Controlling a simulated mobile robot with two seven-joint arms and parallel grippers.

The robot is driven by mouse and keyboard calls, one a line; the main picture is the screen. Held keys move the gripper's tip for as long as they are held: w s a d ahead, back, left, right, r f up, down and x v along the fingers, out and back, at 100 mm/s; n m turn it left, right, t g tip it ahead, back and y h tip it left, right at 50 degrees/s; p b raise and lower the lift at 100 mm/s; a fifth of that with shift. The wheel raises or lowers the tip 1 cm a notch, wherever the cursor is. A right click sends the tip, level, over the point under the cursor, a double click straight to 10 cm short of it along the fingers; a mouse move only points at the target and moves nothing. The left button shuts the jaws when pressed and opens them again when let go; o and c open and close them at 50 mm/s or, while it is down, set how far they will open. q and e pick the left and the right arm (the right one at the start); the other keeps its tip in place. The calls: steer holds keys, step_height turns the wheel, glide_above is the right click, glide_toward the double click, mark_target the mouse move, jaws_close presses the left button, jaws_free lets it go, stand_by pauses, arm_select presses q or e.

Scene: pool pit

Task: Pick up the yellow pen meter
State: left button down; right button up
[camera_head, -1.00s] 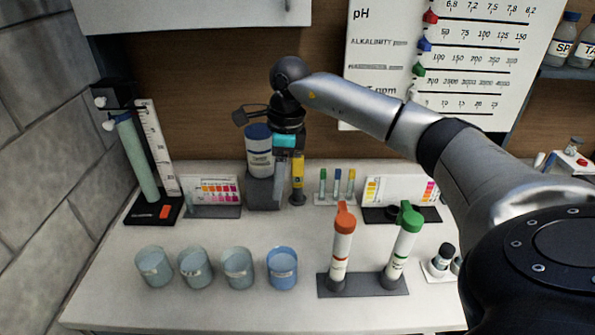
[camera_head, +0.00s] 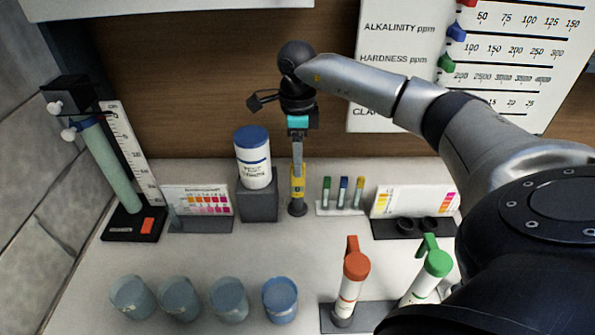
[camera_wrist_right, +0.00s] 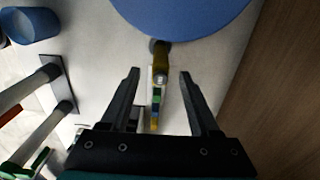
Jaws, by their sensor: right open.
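The yellow pen meter (camera_head: 297,188) stands upright in a small dark round base on the counter, right of the grey block under the white jar. It also shows in the right wrist view (camera_wrist_right: 160,58), between the two fingertips. My right gripper (camera_head: 297,168) points down over the meter, its fingers overlapping the meter's upper part in the head view. In the right wrist view my right gripper (camera_wrist_right: 160,72) is open, with a gap on each side of the meter. Whether a finger touches it is not clear. My left gripper is not in view.
The blue-lidded white jar (camera_head: 254,165) stands close left of the meter. A rack of small vials (camera_head: 341,208) stands close right. Several cups (camera_head: 230,298) and the red-capped tube (camera_head: 353,275) are in front. The counter between them is clear.

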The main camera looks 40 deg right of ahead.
mark_target(297, 185)
step_height(297, 185, down, 3)
steer(key=shift+r, duration=0.15)
steer(key=shift+f, duration=0.35)
steer(key=c, duration=0.9)
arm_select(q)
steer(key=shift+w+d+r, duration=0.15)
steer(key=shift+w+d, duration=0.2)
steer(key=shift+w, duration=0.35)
arm_select(e)
jaws_close()
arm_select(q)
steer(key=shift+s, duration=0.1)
